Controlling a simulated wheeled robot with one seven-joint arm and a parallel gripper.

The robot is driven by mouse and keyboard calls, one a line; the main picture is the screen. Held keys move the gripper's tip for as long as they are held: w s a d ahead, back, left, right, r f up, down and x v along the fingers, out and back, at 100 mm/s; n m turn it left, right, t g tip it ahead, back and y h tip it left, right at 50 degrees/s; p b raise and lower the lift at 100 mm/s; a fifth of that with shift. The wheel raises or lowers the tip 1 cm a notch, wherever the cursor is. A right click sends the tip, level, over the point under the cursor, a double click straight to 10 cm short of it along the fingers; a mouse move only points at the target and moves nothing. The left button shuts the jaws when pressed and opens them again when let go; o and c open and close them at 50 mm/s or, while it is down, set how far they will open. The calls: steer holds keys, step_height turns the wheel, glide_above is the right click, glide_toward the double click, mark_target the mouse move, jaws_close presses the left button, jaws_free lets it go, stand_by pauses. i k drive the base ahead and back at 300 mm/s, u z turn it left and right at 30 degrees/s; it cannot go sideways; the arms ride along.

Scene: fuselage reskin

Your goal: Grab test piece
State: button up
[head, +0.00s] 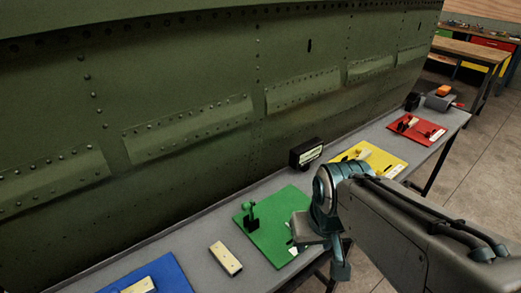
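A pale cream block (226,259) with dark marks lies flat on the grey bench, between the blue mat and the green mat. It may be the test piece, but similar pale pieces lie on the blue mat (172,275), the yellow mat (385,160) and the red mat (428,128). My gripper (325,243) hangs at the end of my arm over the right edge of the green mat (284,209), to the right of the loose block and apart from it. Its fingers are small and partly hidden by my wrist, so their opening is unclear.
A green fixture (250,216) stands upright on the green mat. A black box (306,153) stands at the bench's back edge. The green riveted fuselage panel (200,90) rises behind the bench (190,232). Open floor (490,180) lies at the right.

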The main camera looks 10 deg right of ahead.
mark_target(226, 259)
steer(key=u, duration=0.15)
steer(key=k, duration=1.15)
steer(key=u, duration=0.6)
steer(key=i, duration=1)
steer(key=z, duration=0.7)
